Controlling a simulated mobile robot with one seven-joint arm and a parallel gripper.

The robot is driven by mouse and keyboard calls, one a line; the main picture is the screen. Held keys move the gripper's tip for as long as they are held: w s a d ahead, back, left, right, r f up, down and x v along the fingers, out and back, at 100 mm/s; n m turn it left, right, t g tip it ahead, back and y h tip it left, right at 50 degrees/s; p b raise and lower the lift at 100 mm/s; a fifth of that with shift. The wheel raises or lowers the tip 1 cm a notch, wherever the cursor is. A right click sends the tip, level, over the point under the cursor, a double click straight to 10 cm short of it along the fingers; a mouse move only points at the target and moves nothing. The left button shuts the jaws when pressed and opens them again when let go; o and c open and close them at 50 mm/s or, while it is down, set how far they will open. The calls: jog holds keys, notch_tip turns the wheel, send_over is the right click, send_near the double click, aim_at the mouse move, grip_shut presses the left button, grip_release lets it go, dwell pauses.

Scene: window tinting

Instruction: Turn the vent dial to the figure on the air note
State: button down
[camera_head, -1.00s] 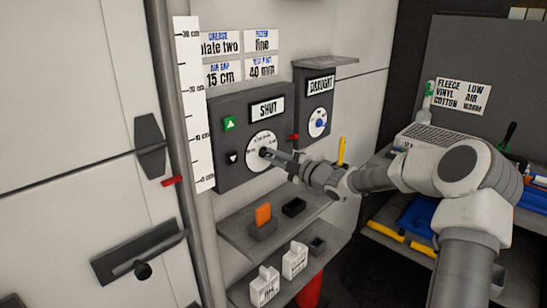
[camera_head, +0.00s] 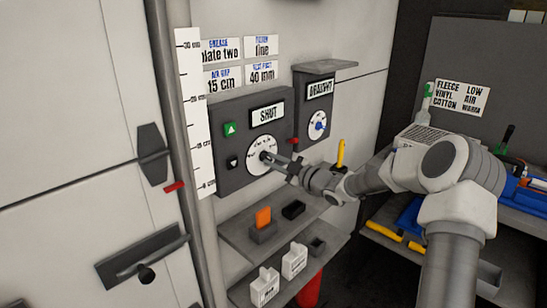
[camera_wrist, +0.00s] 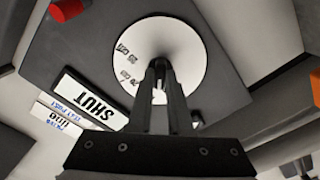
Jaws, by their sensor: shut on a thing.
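The white round vent dial (camera_head: 254,165) is on the front of a grey wall box with a SHUT sign (camera_head: 267,113). My gripper (camera_head: 268,157) points at its centre and is shut on its dark knob. In the wrist view the shut fingers (camera_wrist: 160,72) cover the knob and part of the dial face (camera_wrist: 168,32). Small figures on the dial are too small or hidden to read surely. The air note (camera_head: 222,78) above the box reads "AIR GAP 15 cm".
A DRAUGHT box (camera_head: 316,110) with a smaller, blue-knobbed dial is just right. A white ruler strip (camera_head: 191,110) stands left. Green up and dark down buttons are beside the dial. Below, shelves hold an orange piece (camera_head: 263,216) and small containers.

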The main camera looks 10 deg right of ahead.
jog(key=shift+m+p, duration=0.85)
jog(key=shift+m, duration=1.05)
jog(key=c, duration=0.8)
grip_release()
jog(key=shift+c, duration=0.2)
jog(key=v, duration=1.7)
jog(key=shift+s+d, duration=0.15)
jog(key=shift+s, duration=0.05)
